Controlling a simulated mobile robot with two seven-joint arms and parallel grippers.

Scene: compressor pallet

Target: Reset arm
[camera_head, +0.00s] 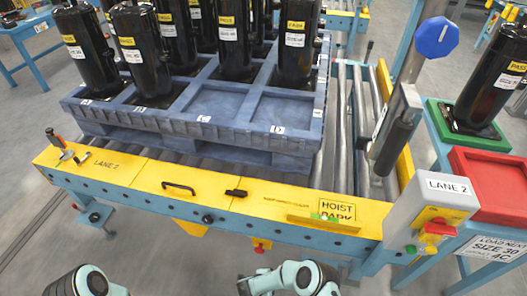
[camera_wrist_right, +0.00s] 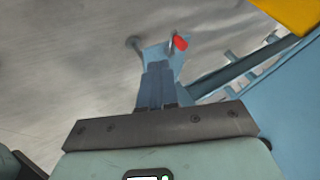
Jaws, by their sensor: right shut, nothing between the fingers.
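My right gripper (camera_wrist_right: 157,68) shows in the right wrist view. Its two blue-grey fingers are together, with nothing between them. It hangs over the grey floor, beside the conveyor's blue frame. In the head view, links of my right arm show at the bottom centre, in front of the yellow conveyor edge (camera_head: 215,196), and the gripper itself cannot be made out. A link of my left arm shows at the bottom left; my left gripper is out of view. Black compressors (camera_head: 234,38) stand upright on a blue-grey pallet (camera_head: 190,122) on the rollers; two front-right compartments look empty.
A tilted black handle (camera_head: 392,142) and a blue knob (camera_head: 437,37) stand at the conveyor's right. A lane 2 control box (camera_head: 436,212) has a red button. A red tray (camera_head: 490,185) and a compressor on a green tray (camera_head: 470,128) are further right. Floor is free at lower left.

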